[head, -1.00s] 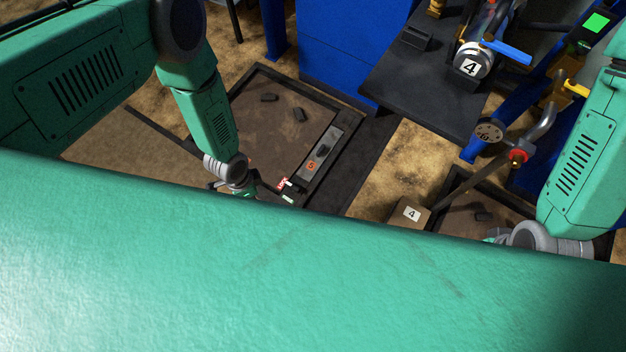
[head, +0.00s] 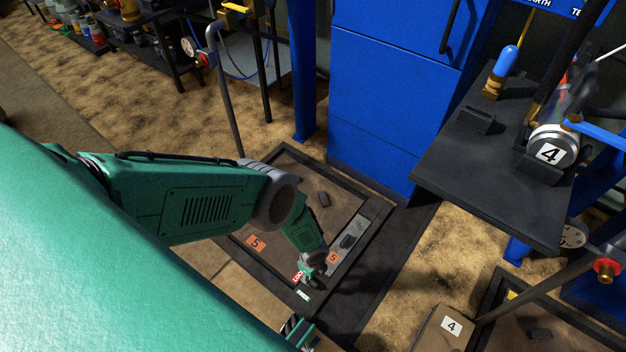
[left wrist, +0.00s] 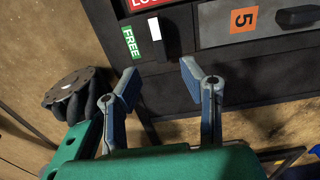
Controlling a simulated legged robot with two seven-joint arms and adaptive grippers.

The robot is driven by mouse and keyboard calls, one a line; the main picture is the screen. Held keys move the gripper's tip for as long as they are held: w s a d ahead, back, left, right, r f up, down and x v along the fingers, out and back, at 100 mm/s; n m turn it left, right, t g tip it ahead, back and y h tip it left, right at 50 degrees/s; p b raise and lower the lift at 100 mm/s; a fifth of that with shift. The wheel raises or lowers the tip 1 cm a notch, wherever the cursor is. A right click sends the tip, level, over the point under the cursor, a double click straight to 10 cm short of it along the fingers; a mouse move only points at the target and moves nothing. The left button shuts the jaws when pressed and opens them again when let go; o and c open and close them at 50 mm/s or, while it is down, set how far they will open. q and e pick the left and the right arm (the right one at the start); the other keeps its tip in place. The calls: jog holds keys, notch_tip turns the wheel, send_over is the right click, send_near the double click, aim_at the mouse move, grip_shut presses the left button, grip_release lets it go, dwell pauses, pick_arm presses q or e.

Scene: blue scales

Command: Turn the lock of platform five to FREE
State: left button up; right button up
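Platform five (head: 345,172) is a dark-framed floor plate with orange "5" labels. Its lock is at the near corner, with a red label starting "LO" (head: 298,277) and a green FREE label (head: 303,295). The left wrist view shows the red label (left wrist: 145,4), the FREE label (left wrist: 131,43) and a dark lock piece with a white strip (left wrist: 154,27) beside them. I cannot tell which label it points to. My left gripper (left wrist: 162,76) is open and empty, its fingertips just short of the lock. In the head view the left gripper (head: 314,264) is over that corner.
A grey panel (left wrist: 255,22) with a dark handle (left wrist: 298,17) lies beside the lock. A blue cabinet (head: 385,95) stands behind the platform.

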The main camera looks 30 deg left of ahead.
aim_at(312, 281)
pick_arm(q)
jog(key=f+b, duration=0.1)
jog(key=f, duration=0.1)
jog(key=f+b, duration=0.1)
jog(key=f, duration=0.1)
jog(key=f+b, duration=0.2)
jog(key=shift+a+f, duration=0.35)
jog(key=shift+f, duration=0.05)
jog(key=shift+d+f+b, duration=0.1)
jog(key=shift+f+b, duration=0.3)
jog(key=shift+f, duration=0.1)
jog(key=shift+d, duration=0.1)
grip_shut()
